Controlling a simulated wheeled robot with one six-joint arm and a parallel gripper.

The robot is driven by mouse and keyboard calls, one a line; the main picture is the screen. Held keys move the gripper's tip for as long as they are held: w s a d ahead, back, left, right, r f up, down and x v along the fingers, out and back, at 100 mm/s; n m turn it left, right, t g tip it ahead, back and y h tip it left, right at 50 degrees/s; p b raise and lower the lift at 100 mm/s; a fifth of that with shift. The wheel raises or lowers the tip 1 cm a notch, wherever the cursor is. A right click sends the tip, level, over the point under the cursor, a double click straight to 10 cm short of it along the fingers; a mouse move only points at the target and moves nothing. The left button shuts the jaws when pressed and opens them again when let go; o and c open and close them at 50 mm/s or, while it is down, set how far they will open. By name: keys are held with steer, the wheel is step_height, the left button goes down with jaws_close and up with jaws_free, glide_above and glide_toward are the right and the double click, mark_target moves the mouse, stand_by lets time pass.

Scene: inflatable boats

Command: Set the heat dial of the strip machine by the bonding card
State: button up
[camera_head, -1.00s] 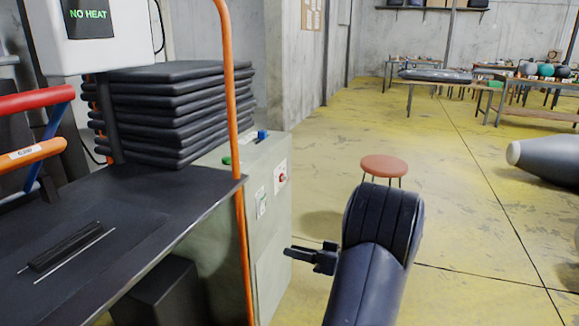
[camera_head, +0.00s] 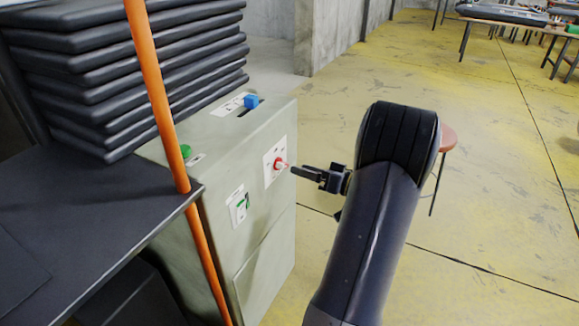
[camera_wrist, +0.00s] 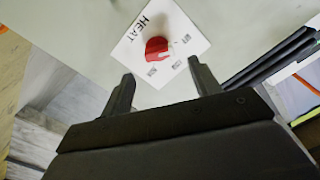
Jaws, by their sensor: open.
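The strip machine (camera_head: 220,260) is a pale green cabinet beside the dark bench. Its red heat dial (camera_head: 279,165) sits on a white plate on the side facing my arm. In the wrist view the red dial (camera_wrist: 157,47) shows on a white label reading HEAT, with small marks around it too blurred to read. My gripper (camera_head: 293,170) is open and empty, pointing at the dial. In the wrist view its two fingers (camera_wrist: 163,78) stand apart, with the dial beyond and between them; I see no contact. I cannot make out the bonding card.
A blue slider knob (camera_head: 251,101) and a green button (camera_head: 185,150) are on the machine's top. A green-marked gauge (camera_head: 240,204) is on its side. An orange post (camera_head: 160,100) stands in front. Black pads (camera_head: 120,70) are stacked behind. A stool (camera_head: 447,140) stands behind my arm.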

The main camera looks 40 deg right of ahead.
mark_target(287, 164)
steer(key=x, duration=0.5)
steer(key=shift+w, duration=0.1)
steer(key=c, duration=1)
